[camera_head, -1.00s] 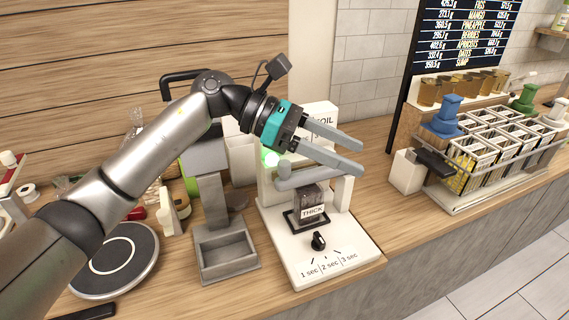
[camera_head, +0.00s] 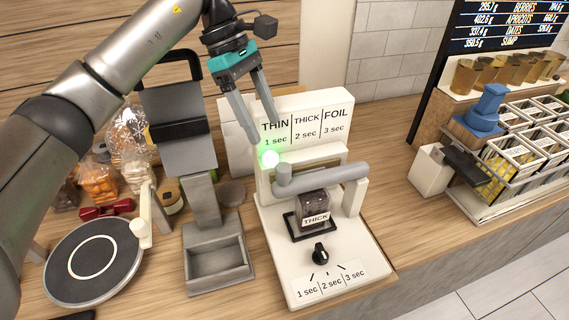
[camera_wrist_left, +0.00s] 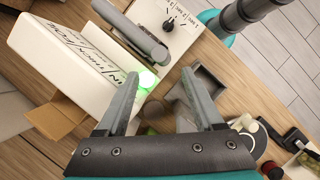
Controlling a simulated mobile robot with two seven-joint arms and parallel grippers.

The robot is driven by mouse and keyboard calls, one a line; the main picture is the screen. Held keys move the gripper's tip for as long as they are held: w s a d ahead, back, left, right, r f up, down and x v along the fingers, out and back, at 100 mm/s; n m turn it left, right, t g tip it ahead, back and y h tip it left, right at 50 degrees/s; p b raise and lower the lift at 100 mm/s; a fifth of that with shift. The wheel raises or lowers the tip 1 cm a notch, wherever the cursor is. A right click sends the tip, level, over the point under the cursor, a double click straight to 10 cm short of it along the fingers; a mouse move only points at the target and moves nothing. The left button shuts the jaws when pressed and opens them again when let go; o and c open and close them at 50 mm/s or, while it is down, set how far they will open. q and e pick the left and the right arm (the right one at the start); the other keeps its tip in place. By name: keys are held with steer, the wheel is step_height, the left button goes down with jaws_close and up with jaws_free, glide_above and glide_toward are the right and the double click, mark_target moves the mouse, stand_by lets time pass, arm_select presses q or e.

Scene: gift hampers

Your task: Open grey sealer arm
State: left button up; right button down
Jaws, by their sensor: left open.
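The sealer (camera_head: 280,215) is a white machine on the wooden counter with a THIN/THICK/FOIL board behind it. Its grey arm (camera_head: 325,175) lies lowered across the front, above a dark pouch labelled THICK (camera_head: 313,206). A green light (camera_head: 269,157) glows near the left end of the arm. My left gripper (camera_head: 264,128) is open and empty, pointing down above and behind the green light. In the left wrist view, the grey sealer arm (camera_wrist_left: 145,38) lies beyond the open fingers (camera_wrist_left: 160,95), apart from them. My right gripper is out of view.
A grey metal stand with a tray (camera_head: 217,260) is left of the sealer, beside a round dark plate (camera_head: 90,262). Bags of sweets (camera_head: 98,180) stand farther back. A rack of packets (camera_head: 500,175) is at right. Counter between sealer and rack is mostly clear.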

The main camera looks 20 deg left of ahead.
mark_target(282, 166)
arm_select(q)
steer(key=p+x, duration=0.1)
steer(key=x, duration=0.9)
steer(key=shift+d+f, duration=0.25)
steer(key=shift+f, duration=0.35)
steer(key=shift+c, duration=0.4)
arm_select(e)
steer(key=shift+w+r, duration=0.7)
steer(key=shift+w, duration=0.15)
arm_select(q)
jaws_close()
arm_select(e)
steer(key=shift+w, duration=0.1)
